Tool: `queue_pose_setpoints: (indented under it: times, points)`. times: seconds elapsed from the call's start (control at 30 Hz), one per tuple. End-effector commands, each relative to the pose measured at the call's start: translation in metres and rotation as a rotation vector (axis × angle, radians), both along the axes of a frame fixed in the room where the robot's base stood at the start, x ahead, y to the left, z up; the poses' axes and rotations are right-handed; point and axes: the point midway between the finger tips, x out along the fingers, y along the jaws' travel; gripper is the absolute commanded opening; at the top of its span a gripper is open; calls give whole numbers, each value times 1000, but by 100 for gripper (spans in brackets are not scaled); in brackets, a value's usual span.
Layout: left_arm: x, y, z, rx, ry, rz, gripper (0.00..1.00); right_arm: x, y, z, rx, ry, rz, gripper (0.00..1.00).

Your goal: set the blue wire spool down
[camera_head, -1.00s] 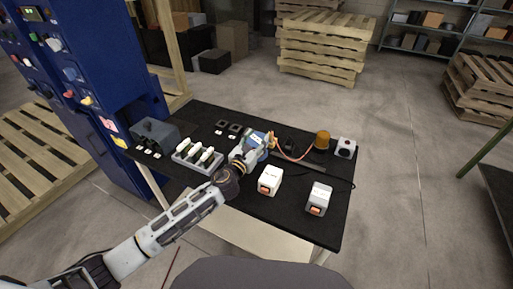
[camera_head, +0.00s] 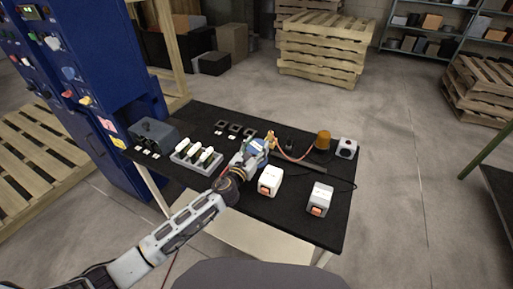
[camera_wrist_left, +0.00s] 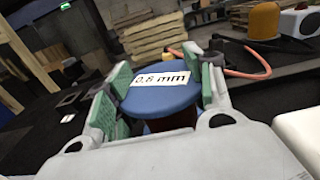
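The blue wire spool (camera_head: 258,145) is at the middle of the black table, partly hidden by my left gripper (camera_head: 254,149). In the left wrist view the blue wire spool (camera_wrist_left: 163,95) shows its round top with a white label reading 0,6 mm, and dark reddish wire under it. The green-padded fingers of my left gripper (camera_wrist_left: 165,88) lie on both sides of the spool and appear closed on it. The spool's underside is hidden, so I cannot tell whether it touches the table. My right gripper is not in view.
Two white boxes with orange parts (camera_head: 270,181) (camera_head: 319,198) stand right of the gripper. A grey holder with white pieces (camera_head: 184,161) is to the left. Several black square pieces (camera_head: 235,128), a red hose (camera_head: 291,157) and an orange cylinder (camera_head: 323,140) lie beyond.

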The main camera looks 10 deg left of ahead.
Motion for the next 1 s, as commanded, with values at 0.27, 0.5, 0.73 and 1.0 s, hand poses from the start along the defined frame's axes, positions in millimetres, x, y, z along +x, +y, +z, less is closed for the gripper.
queue_pose_setpoints:
  times: [0.27, 0.5, 0.73, 1.0]
  points:
    - [0, 0, 0, 0, 0, 0, 72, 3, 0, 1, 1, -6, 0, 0]
    - [0, 0, 1, 0, 0, 0, 72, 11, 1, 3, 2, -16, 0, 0]
    - [-6, 2, 2, 0, 0, -1, 72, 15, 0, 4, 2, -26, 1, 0]
    - [-30, 11, 2, 1, 0, 0, 72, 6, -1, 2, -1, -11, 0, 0]
